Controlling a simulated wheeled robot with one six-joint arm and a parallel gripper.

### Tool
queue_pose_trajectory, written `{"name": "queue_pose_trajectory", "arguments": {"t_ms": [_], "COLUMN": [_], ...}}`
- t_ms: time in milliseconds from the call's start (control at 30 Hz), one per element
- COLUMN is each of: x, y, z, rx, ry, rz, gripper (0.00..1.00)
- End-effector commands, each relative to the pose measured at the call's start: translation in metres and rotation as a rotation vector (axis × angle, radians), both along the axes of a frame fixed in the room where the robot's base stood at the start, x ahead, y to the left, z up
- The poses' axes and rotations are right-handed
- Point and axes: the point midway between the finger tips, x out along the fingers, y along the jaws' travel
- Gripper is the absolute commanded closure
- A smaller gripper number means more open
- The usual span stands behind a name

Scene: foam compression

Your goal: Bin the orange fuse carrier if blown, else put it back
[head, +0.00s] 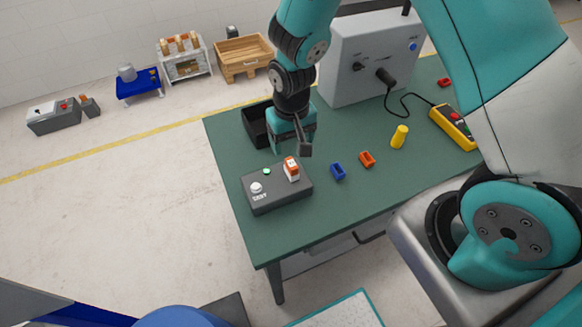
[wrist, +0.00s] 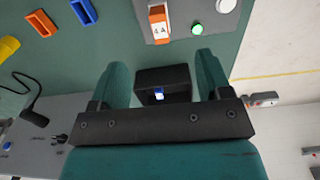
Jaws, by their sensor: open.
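The orange fuse carrier (head: 291,169) with a white face stands upright on the dark grey tester box (head: 290,198); in the wrist view the carrier (wrist: 158,24) is marked "4A". A green lamp (head: 267,171) and a white button (head: 256,187) are on the tester's top; in the wrist view the lamp (wrist: 198,30) looks bright green. My gripper (head: 290,150) is open and empty, just behind and above the carrier, apart from it. A black bin (head: 253,124) sits behind my gripper; the wrist view shows a small blue-and-white item (wrist: 158,93) inside it.
A blue holder (head: 338,172) and an orange holder (head: 367,159) lie right of the tester, then a yellow cylinder (head: 399,137) and a yellow handset (head: 454,126). A grey cabinet (head: 350,60) with a plugged cable stands at the back. The green table (head: 300,237) is clear in front.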

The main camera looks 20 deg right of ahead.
Motion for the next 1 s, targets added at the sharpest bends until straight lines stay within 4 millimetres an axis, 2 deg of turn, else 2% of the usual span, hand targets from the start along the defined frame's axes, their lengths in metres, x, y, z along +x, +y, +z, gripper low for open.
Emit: {"name": "queue_pose_trajectory", "arguments": {"t_ms": [600, 767, 1000], "x": [0.0, 0.0, 0.0], "y": [0.0, 0.0, 0.0], "z": [-0.079, -0.087, -0.087], "rx": [0.0, 0.0, 0.0], "ry": [0.001, 0.0, 0.0], "rz": [0.0, 0.0, 0.0], "gripper": [0.29, 0.29, 0.29]}}
